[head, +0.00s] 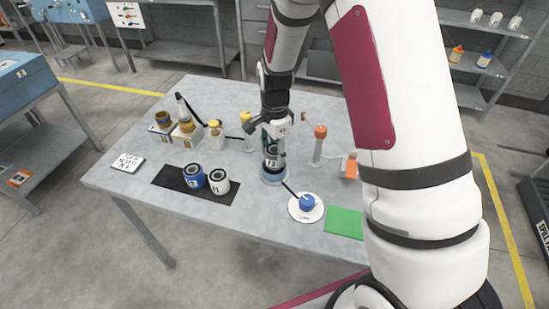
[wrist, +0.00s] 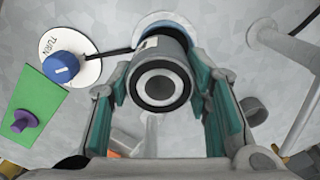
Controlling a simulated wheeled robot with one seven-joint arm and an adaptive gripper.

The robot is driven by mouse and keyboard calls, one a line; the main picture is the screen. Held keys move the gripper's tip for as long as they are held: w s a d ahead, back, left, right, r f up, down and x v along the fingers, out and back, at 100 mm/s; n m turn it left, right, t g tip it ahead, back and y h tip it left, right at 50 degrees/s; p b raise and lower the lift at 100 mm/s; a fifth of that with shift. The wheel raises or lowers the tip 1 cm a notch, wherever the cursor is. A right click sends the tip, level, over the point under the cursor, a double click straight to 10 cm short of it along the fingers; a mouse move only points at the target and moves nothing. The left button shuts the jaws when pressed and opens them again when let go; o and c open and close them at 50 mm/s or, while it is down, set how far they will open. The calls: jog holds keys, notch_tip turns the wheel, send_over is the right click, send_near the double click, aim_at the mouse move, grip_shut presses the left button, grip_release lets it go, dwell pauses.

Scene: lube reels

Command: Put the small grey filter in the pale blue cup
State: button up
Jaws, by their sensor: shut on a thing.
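My gripper (head: 272,147) is shut on the small grey filter (head: 271,160), which is upright between its fingers. In the wrist view, the fingers (wrist: 163,85) press on both sides of the filter (wrist: 160,88), whose ringed end with a dark centre faces the camera. The pale blue cup (head: 273,180) stands on the table directly below the filter. Its rim (wrist: 165,17) shows beyond the filter in the wrist view. The filter hides much of the cup, so I cannot tell how far its lower end is inside.
A blue canister (head: 193,178) and a white canister (head: 219,181) stand on a black mat (head: 170,181). A blue knob (head: 307,202) on a white disc and a green mat (head: 344,222) lie front right. An orange-topped post (head: 319,145) stands right of my gripper.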

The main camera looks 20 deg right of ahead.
aim_at(274, 159)
jog(key=shift+w+f, duration=0.35)
jog(key=shift+f+p, duration=0.3)
jog(key=shift+f, duration=1.15)
jog(key=shift+f, duration=0.1)
jog(key=o, duration=1.3)
